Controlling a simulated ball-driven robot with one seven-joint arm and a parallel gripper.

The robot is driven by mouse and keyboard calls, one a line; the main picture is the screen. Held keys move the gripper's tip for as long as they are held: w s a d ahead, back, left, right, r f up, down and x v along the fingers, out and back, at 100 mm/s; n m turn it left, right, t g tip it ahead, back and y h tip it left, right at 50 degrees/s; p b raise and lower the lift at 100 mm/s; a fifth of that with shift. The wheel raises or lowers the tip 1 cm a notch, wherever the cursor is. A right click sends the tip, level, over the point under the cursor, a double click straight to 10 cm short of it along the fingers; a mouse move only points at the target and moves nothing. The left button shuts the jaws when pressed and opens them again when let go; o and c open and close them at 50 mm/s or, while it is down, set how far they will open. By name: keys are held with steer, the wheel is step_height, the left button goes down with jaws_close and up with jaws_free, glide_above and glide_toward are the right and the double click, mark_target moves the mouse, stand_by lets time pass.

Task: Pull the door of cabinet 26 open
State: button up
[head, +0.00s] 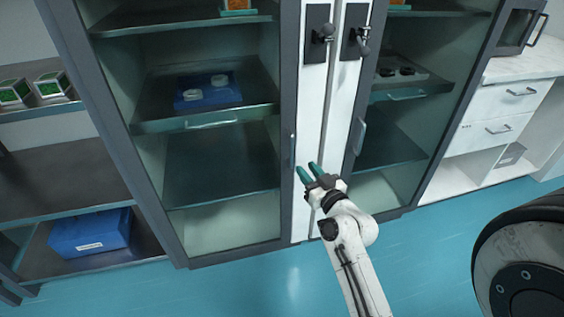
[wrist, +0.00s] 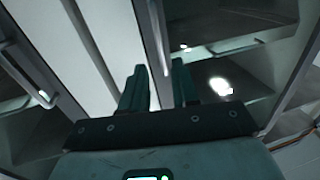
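A tall cabinet has two dark-framed glass doors, the left door (head: 285,205) and the right door (head: 352,165), with white panels between them. No number 26 is legible. The left door has a slim upright handle (head: 292,150); the right door has another (head: 360,137). My gripper (head: 308,168) is in front of the white panels, just right of and below the left handle. In the wrist view my gripper (wrist: 160,80) has its two fingers apart, with nothing seen held. An upright bar handle (wrist: 158,35) shows ahead, in line with the gap; contact cannot be told.
Two black latch handles (head: 323,35) sit high on the white panels. Shelves behind the glass hold a blue tray (head: 207,92). A blue box (head: 90,232) stands on the open shelf at left. White drawers (head: 505,110) stand at right. The blue floor (head: 440,250) in front is clear.

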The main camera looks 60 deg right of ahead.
mark_target(291, 165)
steer(key=p+x, duration=0.1)
steer(key=x, duration=0.8)
steer(key=shift+w+d, duration=0.25)
steer(key=shift+w, duration=0.05)
steer(key=shift+c, duration=0.2)
jaws_close()
